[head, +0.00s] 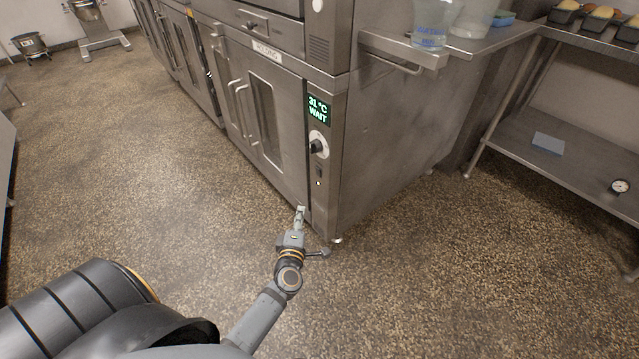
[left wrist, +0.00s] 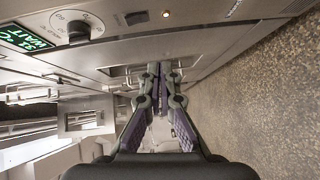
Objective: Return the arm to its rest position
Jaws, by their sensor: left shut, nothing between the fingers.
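My left arm reaches up from the bottom of the head view. My left gripper (head: 300,211) is in front of the lower right corner of the holding cabinet (head: 324,190); I cannot tell whether it touches the steel. In the left wrist view the gripper (left wrist: 160,70) has its fingertips together with nothing between them. The cabinet's display (head: 318,109) reads 31 °C WAIT, and it also shows in the left wrist view (left wrist: 24,38). A round knob (head: 317,145) sits below the display. My right gripper is in neither view.
A steel table (head: 560,165) on the right holds a blue box (head: 548,143) and a round dial (head: 620,186) on its lower shelf. Clear containers (head: 432,25) stand on a ledge beside the cabinet. The speckled floor (head: 150,190) is open to the left.

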